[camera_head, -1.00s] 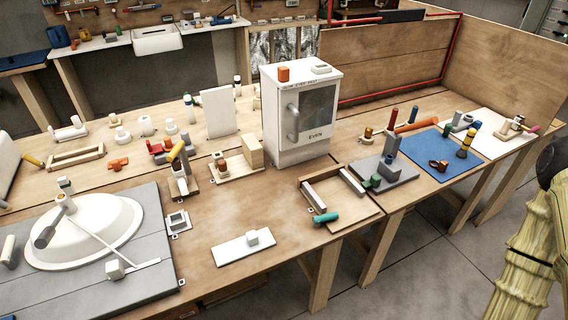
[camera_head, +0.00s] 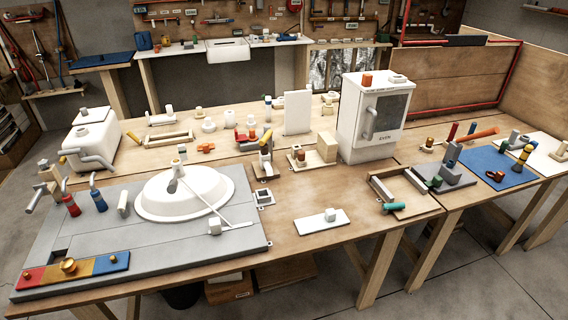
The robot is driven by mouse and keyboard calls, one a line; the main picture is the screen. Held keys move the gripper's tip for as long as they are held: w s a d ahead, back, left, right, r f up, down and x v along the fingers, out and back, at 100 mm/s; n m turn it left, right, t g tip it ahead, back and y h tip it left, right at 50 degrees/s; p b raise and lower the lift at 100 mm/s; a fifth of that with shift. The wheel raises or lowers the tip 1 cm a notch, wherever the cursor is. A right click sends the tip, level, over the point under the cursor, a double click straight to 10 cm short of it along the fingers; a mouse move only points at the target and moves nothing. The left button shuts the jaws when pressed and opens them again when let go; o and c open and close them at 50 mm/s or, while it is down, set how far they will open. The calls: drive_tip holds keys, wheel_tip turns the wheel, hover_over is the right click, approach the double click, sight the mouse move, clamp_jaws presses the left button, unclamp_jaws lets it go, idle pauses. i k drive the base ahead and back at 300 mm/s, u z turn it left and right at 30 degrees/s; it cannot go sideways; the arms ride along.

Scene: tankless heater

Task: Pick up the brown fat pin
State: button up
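Two small brown pieces could be the brown fat pin, and I cannot tell which it is. One brown piece (camera_head: 299,154) stands on a small wooden base left of a wooden block, in front of the white cabinet. Another brown piece (camera_head: 429,142) stands on the table right of the cabinet, left of a blue and a red upright pin. Both are small in this view. My gripper is not in view.
A white cabinet (camera_head: 374,117) stands mid-table. A white basin (camera_head: 184,193) sits on a grey panel (camera_head: 236,237) at the left. An open wooden tray (camera_head: 421,207) and a blue mat (camera_head: 490,169) lie at the right. Bare tabletop surrounds a white plate (camera_head: 322,222).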

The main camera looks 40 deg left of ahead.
sight(301, 154)
drive_tip(key=u, duration=0.05)
drive_tip(key=k, duration=0.25)
drive_tip(key=u, duration=1.6)
drive_tip(key=i, duration=0.3)
drive_tip(key=u, duration=0.05)
